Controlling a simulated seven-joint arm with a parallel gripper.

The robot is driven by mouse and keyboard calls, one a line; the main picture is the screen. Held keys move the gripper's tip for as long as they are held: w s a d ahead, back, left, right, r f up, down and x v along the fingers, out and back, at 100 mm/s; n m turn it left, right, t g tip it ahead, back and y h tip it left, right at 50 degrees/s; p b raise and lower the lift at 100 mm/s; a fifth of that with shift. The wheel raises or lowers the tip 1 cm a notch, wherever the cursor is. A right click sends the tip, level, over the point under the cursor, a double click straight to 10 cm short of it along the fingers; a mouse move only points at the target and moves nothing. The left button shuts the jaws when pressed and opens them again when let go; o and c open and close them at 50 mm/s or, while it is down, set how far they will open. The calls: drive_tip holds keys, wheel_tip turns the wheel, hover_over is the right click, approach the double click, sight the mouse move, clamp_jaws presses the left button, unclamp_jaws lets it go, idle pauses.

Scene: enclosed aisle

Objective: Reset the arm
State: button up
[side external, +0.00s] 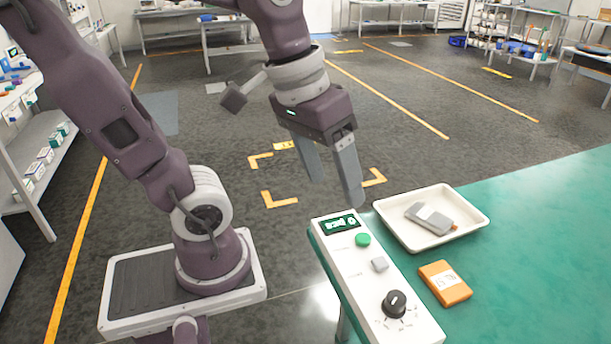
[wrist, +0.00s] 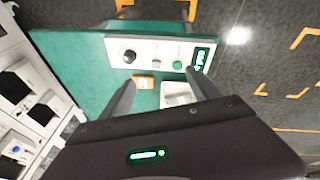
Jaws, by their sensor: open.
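My gripper (side external: 335,192) hangs pointing down in the side view, fingers apart and nothing between them. It is above and behind the white control box (side external: 350,280), near the tray's left side, touching neither as far as I can see. In the wrist view the two fingers (wrist: 160,80) also stand apart. The control box has a display (side external: 340,224), a green button (side external: 363,240), a grey square button (side external: 380,264) and a black knob (side external: 395,303). The box also shows in the wrist view (wrist: 140,44).
A white tray (side external: 393,236) holding a grey device (side external: 430,217) stands on the green table (side external: 540,240). An orange labelled block (side external: 445,284) lies in front of the tray. Shelves (side external: 45,150) stand at the left. The floor behind my gripper is open.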

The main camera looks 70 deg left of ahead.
drive_tip(key=s+m, duration=0.1)
drive_tip(key=s+m+t, duration=0.1)
drive_tip(key=s+m+t+y, duration=0.1)
drive_tip(key=shift+s+a, duration=0.35)
drive_tip(key=shift+s, duration=0.05)
idle(1.7)
